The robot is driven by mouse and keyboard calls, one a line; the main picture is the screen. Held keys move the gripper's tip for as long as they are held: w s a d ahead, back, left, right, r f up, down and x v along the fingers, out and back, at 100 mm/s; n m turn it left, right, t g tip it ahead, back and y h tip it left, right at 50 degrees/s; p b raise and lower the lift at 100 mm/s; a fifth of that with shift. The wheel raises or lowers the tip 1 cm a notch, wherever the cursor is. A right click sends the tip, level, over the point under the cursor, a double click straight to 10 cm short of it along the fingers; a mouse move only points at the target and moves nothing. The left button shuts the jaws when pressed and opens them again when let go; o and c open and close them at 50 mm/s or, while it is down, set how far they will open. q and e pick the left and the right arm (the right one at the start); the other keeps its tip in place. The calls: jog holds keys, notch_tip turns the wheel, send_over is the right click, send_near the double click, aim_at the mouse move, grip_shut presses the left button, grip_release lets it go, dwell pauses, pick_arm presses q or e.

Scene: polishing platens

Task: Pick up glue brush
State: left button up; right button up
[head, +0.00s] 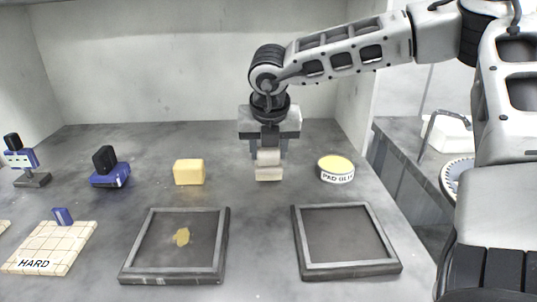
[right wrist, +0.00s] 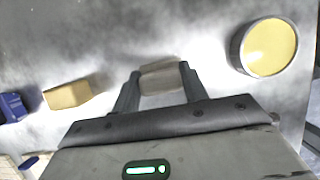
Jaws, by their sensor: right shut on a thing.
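The glue brush (head: 268,172) shows in the head view as a pale, blocky piece with a cream lower end, just under my right gripper (head: 268,153). My right gripper points down and is shut on the brush. In the right wrist view the brush (right wrist: 162,78) is a grey-beige piece between the two dark fingers. I cannot tell whether its lower end touches the table. My left gripper is not in view.
A round tin of yellow glue (head: 337,176) stands right of the brush. A yellow block (head: 189,172) and a blue tool with a black knob (head: 110,175) stand left. Two framed platens (head: 222,245) (head: 350,270) lie in front, the left one bearing a yellow patch. A tiled HARD pad (head: 65,243) lies front left.

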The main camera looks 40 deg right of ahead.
notch_tip(320, 180, up, 3)
jog(key=shift+f, duration=0.15)
jog(key=s+a+r+b, duration=0.1)
jog(key=s+a+r, duration=0.7)
jog(key=a, duration=0.3)
jog(key=shift+a+r+b, duration=0.2)
jog(key=shift+r+b, duration=0.2)
jog(key=shift+r, duration=0.35)
jog(key=shift+s, duration=0.1)
jog(key=shift+o, duration=0.6)
